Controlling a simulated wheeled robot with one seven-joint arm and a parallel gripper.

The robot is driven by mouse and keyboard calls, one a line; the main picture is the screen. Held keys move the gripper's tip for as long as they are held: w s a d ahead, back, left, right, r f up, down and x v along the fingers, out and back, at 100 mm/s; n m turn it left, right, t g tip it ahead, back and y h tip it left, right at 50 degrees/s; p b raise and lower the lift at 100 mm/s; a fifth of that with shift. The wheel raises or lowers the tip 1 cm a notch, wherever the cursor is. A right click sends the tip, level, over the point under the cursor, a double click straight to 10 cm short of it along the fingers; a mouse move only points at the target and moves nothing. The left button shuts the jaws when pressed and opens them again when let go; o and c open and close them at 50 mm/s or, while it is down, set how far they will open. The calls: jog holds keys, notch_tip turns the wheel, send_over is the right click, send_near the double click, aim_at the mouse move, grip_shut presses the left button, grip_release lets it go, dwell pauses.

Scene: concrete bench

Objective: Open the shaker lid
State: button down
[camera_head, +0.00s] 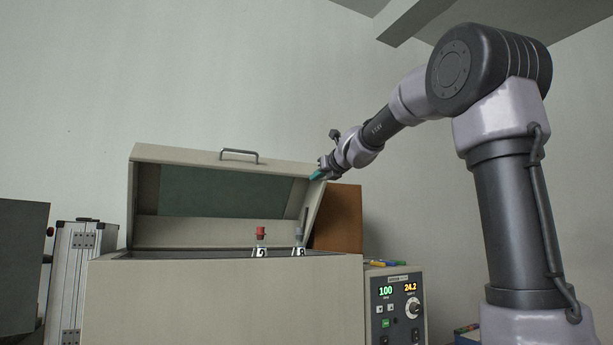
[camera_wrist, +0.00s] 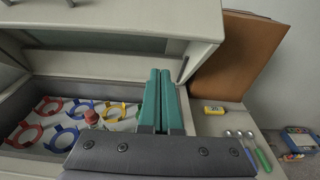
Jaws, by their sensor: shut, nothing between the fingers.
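The shaker (camera_head: 215,300) is a beige box with a control panel (camera_head: 397,305) on its right side. Its lid (camera_head: 147,200) stands raised and tilted back at the rear, with a dark window (camera_head: 225,193) and a grey handle (camera_head: 239,155) on its top edge. My gripper (camera_head: 316,175) is at the lid's upper right corner, with teal fingers shut and nothing held. In the wrist view the fingers (camera_wrist: 160,100) lie side by side in front of the lid's right edge (camera_wrist: 205,40); whether they touch it I cannot tell. The shaker's interior (camera_wrist: 35,150) is open to view.
Coloured ring clamps (camera_wrist: 62,138) and a red-capped vessel (camera_head: 260,233) are inside the shaker. A brown box (camera_head: 340,218) stands behind right. A yellow item (camera_wrist: 213,110) and spoon-like tools (camera_wrist: 247,140) lie on the right. A silver case (camera_head: 75,270) stands left.

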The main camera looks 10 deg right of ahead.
aim_at(302, 177)
jog(key=shift+w+a+r, duration=0.3)
jog(key=shift+w+a, duration=0.05)
jog(key=shift+w, duration=0.8)
jog(key=shift+w+a+r, duration=0.3)
jog(key=shift+w+r, duration=0.05)
jog(key=shift+w, duration=0.85)
jog(key=shift+w+a+r, duration=0.3)
jog(key=shift+w+a, duration=0.05)
jog(key=shift+w, duration=0.8)
jog(key=shift+r, duration=0.1)
